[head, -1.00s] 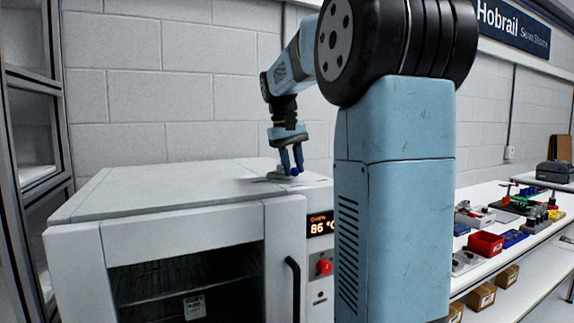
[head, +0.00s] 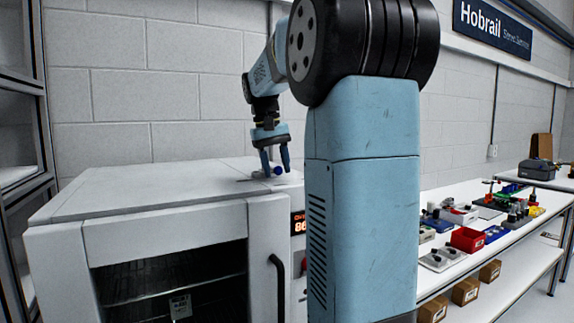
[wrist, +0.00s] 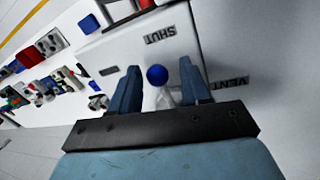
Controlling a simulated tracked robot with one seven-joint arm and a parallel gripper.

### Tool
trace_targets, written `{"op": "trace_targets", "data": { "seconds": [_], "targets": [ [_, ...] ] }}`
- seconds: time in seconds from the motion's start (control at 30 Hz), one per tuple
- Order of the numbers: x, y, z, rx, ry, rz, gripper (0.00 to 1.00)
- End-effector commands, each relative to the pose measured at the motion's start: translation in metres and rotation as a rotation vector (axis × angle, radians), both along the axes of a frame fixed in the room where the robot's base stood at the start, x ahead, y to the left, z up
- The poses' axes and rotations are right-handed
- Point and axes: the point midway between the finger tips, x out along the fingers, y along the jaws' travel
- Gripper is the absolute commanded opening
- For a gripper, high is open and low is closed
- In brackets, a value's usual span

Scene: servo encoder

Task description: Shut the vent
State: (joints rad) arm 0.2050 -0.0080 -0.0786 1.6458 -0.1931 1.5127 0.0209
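The vent's small blue knob (wrist: 157,75) stands on a pale grey part (wrist: 162,98) on top of the white oven (head: 140,188). The knob also shows in the head view (head: 277,171), near the oven's back right. My gripper (wrist: 158,82) is open, with one finger on each side of the knob and gaps visible between. In the head view my gripper (head: 276,166) points down over the oven top. A SHUT label (wrist: 160,35) and a VENT label (wrist: 229,83) lie near the knob. The lower part of the vent is partly hidden.
The oven has a dark handle (head: 278,288) and a lit display (head: 299,223), partly hidden by my arm. A bench (head: 432,197) at right holds a red bin (head: 467,239) and several small parts. A block wall is behind; the oven top's left is clear.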

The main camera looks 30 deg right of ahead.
Motion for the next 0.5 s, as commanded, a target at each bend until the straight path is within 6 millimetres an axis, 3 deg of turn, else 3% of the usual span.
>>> {"op": "trace_targets", "data": {
  "seconds": [0.33, 0.5],
  "targets": [
    [0.0, -0.003, 0.004, -0.002, -0.005, -0.005, 0.51],
    [0.001, 0.0, 0.022, -0.003, -0.006, -0.005, 0.51]
  ]
}}
